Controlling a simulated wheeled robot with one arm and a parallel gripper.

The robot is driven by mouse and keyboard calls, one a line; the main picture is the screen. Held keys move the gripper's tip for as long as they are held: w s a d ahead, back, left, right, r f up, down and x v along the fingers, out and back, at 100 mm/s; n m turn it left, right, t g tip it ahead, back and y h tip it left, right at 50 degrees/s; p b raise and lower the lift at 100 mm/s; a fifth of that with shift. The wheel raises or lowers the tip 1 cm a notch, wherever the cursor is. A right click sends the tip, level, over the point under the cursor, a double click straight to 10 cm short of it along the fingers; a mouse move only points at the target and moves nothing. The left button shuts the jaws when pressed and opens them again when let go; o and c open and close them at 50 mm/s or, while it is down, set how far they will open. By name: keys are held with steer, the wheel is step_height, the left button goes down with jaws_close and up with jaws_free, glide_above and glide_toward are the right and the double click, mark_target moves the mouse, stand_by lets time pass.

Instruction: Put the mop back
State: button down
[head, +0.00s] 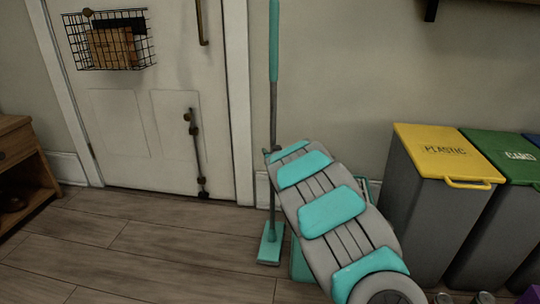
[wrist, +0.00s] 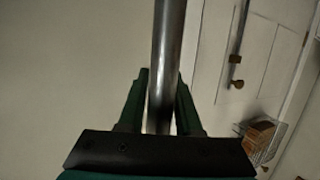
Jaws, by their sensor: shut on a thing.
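The mop (head: 273,100) stands about upright, with a teal upper handle, a grey pole and a flat teal head (head: 270,247) at the floor. My gripper (head: 272,153) is at the pole, about midway down, with my grey and teal arm reaching to it from the lower right. In the wrist view my gripper (wrist: 160,100) has its two dark green fingers on either side of the metal pole (wrist: 168,50), shut on it. Part of a teal object (head: 300,262) shows behind my arm, mostly hidden; I cannot tell what it is.
A white door (head: 145,130) with a wire basket (head: 110,40) is at the left. A wooden shelf unit (head: 25,165) stands at the far left. A yellow-lidded plastic bin (head: 440,150) and a green-lidded bin (head: 505,155) stand at the right. The wooden floor (head: 140,245) at the left is clear.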

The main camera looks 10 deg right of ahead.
steer(key=c, duration=0.6)
jaws_free()
steer(key=a+p+v, duration=0.1)
steer(key=v, duration=1.1)
steer(key=shift+d+p, duration=0.4)
steer(key=s+d+m+g+h, duration=0.1)
steer(key=s+d+g+h, duration=0.2)
steer(key=s, duration=0.6)
steer(key=s+d+m+g+h, duration=0.2)
steer(key=s+d+g, duration=0.25)
steer(key=s, duration=0.45)
steer(key=s+a+g+y, duration=0.1)
steer(key=s+a+g, duration=0.1)
steer(key=s, duration=1.1)
steer(key=s+a+n+g+y, duration=0.1)
steer(key=s+a+g, duration=0.2)
steer(key=s, duration=1)
steer(key=s+a+n+g+y, duration=0.1)
steer(key=s+a+g, duration=0.2)
steer(key=s, duration=1)
steer(key=shift+a+f+g+y, duration=0.2)
steer(key=shift+g+y, duration=0.1)
steer(key=shift+g, duration=0.35)
